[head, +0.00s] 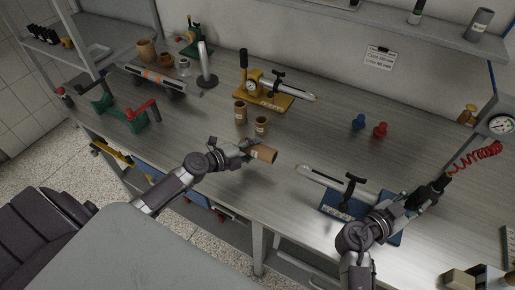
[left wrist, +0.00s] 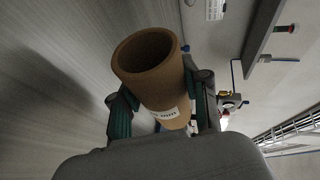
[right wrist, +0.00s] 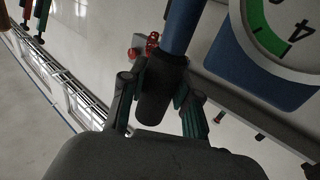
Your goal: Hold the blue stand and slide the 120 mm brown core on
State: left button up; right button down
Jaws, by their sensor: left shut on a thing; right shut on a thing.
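The brown core (head: 262,154) is a cardboard tube held above the bench by my left gripper (head: 247,147). In the left wrist view the core (left wrist: 150,88) sits between the fingers, its open end showing and its label partly hidden. The blue stand (head: 335,204) is on the bench to the right, its pale shaft (head: 322,179) pointing left toward the core. The core's right end is apart from the shaft tip. My right gripper (head: 418,200) is shut on the stand's dark handle; the right wrist view shows this grip (right wrist: 155,95) below a blue rod.
A yellow stand (head: 263,97) with two brown cores (head: 241,113) before it stands behind. Blue (head: 358,122) and red (head: 380,130) plugs sit at the back. A green stand (head: 125,115) is at left. A gauge with a red hose (head: 478,156) is at right.

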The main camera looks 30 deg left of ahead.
aim_at(266, 159)
pick_arm(q)
jog(key=shift+d, duration=2.9)
jog(key=shift+d, duration=0.1)
jog(key=shift+d, duration=0.35)
